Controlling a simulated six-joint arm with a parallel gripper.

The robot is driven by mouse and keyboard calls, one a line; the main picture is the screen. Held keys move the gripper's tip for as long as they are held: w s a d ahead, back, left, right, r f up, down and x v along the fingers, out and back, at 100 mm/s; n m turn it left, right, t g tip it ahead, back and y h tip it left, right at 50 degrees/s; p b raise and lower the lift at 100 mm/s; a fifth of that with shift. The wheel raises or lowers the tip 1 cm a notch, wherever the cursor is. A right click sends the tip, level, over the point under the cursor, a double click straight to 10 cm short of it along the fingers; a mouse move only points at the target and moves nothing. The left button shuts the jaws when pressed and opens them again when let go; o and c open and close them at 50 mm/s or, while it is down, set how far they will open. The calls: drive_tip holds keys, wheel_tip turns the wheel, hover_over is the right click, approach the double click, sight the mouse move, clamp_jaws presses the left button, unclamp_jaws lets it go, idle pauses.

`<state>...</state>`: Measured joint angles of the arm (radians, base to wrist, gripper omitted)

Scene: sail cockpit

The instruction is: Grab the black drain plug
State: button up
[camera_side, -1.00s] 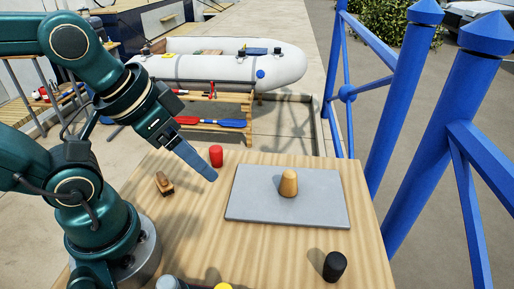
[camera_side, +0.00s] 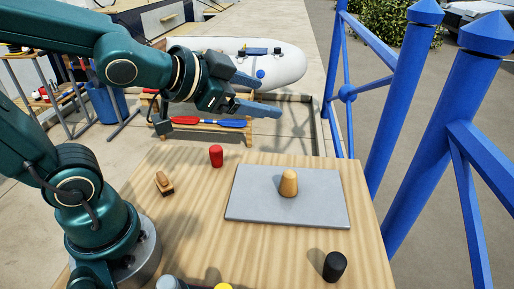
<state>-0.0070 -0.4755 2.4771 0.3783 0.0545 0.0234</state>
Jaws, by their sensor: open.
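The black drain plug (camera_side: 335,266) stands upright on the wooden table near its front right corner, in the side view. My gripper (camera_side: 279,108) is raised high, toward the back of the table in the picture. Its fingers point right and it holds nothing. It is well apart from the black plug, which is much lower and nearer the camera.
A grey plate (camera_side: 250,210) lies mid-table with a tan wooden plug (camera_side: 289,183) on it. A red plug (camera_side: 216,156) and a brown wooden piece (camera_side: 164,183) stand left. Grey and yellow (camera_side: 223,286) things show at the bottom edge. Blue posts (camera_side: 403,100) rise at the right.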

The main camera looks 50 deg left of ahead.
drive_tip(key=w+d+f+m+h, duration=0.2)
drive_tip(key=w+d+m+h, duration=0.1)
drive_tip(key=w+d+m, duration=0.1)
drive_tip(key=m+g+h, duration=0.4)
drive_tip(key=g+h, duration=0.2)
drive_tip(key=h, duration=0.3)
approach(334, 268)
drive_tip(key=w+f, duration=0.1)
drive_tip(key=w+d+f, duration=0.1)
drive_tip(key=shift+w+d, duration=0.15)
drive_tip(key=shift+w, duration=0.15)
drive_tip(key=shift+d+f+h, duration=0.1)
drive_tip(key=shift+f+h, duration=0.1)
drive_tip(key=shift+h, duration=0.1)
drive_tip(key=shift+x, duration=2.4)
clamp_jaws()
